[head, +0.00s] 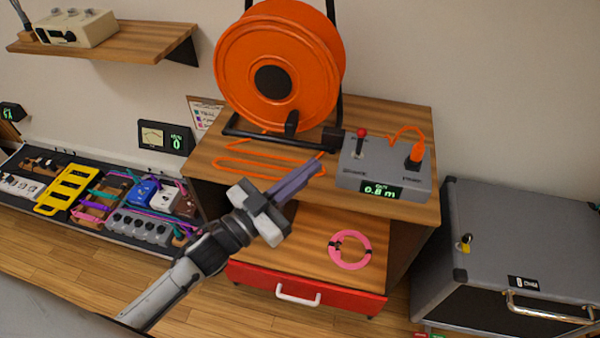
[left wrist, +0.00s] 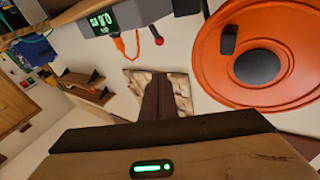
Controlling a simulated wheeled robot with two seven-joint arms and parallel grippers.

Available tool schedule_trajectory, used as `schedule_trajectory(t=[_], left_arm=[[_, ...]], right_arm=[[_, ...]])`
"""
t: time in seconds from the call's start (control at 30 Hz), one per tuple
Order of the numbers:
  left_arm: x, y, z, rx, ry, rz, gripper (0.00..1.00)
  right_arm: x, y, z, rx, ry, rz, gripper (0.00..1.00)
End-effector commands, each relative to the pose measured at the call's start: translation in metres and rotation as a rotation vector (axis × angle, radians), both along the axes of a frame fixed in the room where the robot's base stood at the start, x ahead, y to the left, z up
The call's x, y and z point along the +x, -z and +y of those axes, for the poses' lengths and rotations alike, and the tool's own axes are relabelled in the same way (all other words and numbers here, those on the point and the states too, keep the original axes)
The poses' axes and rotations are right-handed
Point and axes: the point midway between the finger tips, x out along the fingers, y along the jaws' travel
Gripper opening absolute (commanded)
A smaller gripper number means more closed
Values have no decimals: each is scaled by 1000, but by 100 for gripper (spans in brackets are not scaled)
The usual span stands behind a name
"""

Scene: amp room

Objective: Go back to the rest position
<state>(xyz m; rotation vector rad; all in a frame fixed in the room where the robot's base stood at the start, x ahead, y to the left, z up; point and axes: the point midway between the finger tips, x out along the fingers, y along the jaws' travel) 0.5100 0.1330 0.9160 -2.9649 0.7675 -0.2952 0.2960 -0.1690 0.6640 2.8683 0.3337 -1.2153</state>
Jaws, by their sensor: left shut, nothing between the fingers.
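My left gripper (head: 297,180) is in front of the wooden cabinet in the head view, its two purple-grey fingers together and nothing between them. Its fingers also show in the left wrist view (left wrist: 158,100). In the head view it appears over the front of the cabinet top, left of the grey control box (head: 385,165). The box has a red-knobbed lever, an orange plug and a display reading about 0.8 m. A large orange cable reel (head: 240,75) stands behind the gripper and also shows in the left wrist view (left wrist: 210,65). My right gripper is not in view.
Orange cable (head: 262,164) lies on the cabinet top. A pink coil (head: 350,264) lies on the lower shelf above a red drawer (head: 340,301). A pedalboard (head: 100,228) is at left, a grey case (head: 530,240) at right. A wall shelf (head: 130,42) hangs upper left.

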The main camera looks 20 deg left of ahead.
Motion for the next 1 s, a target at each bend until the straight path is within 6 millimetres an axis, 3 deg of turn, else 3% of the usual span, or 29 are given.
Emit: schedule_trajectory(t=[0.2,0.77,0.87,1.0], left_arm=[[-14,-2,8,0,0,0,0],[-15,2,9,0,-9,11,0],[-22,26,16,3,-65,88,0],[-55,100,32,34,-200,330,0]], right_arm=[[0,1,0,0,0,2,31],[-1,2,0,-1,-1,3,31],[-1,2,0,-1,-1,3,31],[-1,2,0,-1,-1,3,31]])
